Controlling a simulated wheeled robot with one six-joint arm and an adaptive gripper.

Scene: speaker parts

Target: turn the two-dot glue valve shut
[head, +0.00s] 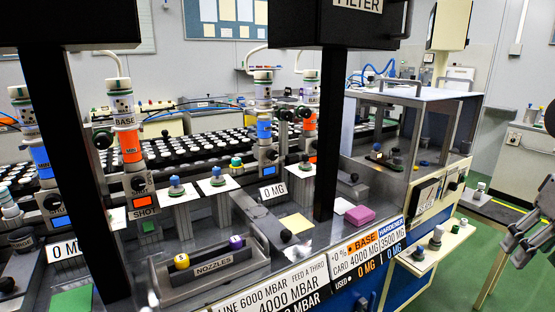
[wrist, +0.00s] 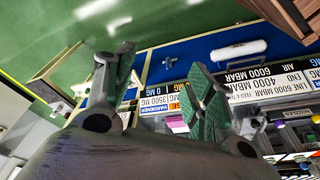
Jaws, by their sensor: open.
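My gripper (head: 531,232) hangs at the right edge of the head view, out over the floor beside the bench. In the wrist view its two green-padded fingers (wrist: 160,85) are spread wide with nothing between them. A blue valve handle (head: 362,303) is partly in view at the bottom of the head view, on the blue bench front. In the wrist view a small blue-grey handle (wrist: 169,62) sits on the blue front, beyond the fingers and apart from them. No dots can be made out on either handle, so I cannot tell which valve has two dots.
The bench carries a nozzle rack (head: 210,268), a pink block (head: 359,215) and tall glue stations with orange and blue bands. A side shelf (head: 428,256) with knobs juts out at the right. Green floor (head: 480,240) lies open beside it.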

